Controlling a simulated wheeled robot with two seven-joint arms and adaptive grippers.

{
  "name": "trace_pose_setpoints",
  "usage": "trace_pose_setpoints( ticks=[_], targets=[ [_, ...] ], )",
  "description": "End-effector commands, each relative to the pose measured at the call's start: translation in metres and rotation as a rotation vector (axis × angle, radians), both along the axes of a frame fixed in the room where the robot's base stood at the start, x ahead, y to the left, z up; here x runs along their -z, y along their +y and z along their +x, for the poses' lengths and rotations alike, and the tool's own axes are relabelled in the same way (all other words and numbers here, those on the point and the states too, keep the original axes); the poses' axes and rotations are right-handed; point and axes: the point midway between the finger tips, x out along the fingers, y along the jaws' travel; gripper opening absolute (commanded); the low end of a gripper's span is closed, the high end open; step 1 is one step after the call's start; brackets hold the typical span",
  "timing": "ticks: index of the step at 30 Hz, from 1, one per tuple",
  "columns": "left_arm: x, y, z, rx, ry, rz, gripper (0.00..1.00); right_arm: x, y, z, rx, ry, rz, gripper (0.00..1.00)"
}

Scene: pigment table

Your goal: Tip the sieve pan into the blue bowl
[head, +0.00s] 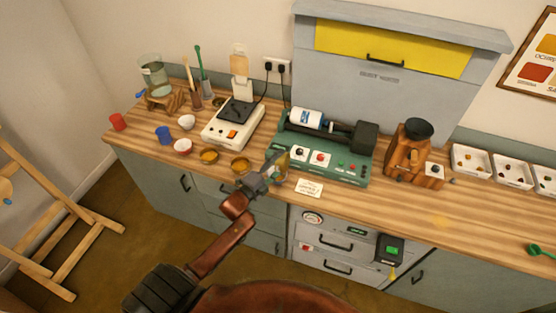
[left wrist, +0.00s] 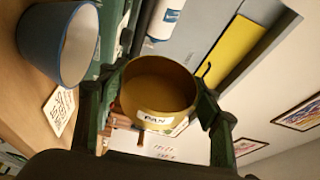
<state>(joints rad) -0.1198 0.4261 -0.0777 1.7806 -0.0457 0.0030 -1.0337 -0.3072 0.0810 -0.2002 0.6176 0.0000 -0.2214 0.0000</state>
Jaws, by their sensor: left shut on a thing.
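My left gripper (head: 275,168) is shut on the ochre-yellow sieve pan (head: 283,162), above the front of the worktop. In the left wrist view the pan (left wrist: 158,95) sits between the green fingers (left wrist: 157,100), with a white PAN label on its side. Its round opening shows an ochre inside; I cannot tell whether loose powder lies there. The blue bowl (left wrist: 62,48), pale inside, stands on the wood beside the pan, apart from it, in the left wrist view. In the head view I cannot make it out clearly near the gripper. My right gripper is not in view.
The green roller machine (head: 325,150) stands just behind the gripper, with a white card (head: 309,188) in front. Bare wood lies to the right.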

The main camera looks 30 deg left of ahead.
Motion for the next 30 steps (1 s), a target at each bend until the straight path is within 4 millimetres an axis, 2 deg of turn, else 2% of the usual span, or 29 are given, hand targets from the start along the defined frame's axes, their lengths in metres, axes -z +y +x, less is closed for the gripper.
trace_pose_setpoints(
  ticks=[4,17,23,29,30],
  targets=[
    [-0.005,0.009,0.003,-0.007,0.005,0.028,0.32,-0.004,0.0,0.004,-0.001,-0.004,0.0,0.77],
    [-0.033,-0.003,0.005,-0.008,0.079,0.341,0.32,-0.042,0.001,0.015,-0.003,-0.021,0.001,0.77],
    [-0.041,-0.012,0.007,-0.007,0.143,0.61,0.32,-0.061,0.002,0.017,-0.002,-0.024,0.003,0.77],
    [-0.052,-0.023,0.01,-0.008,0.222,0.949,0.32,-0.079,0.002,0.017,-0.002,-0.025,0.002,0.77],
    [-0.048,-0.021,0.009,-0.007,0.235,0.989,0.32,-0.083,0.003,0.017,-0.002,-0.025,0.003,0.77]
  ],
)
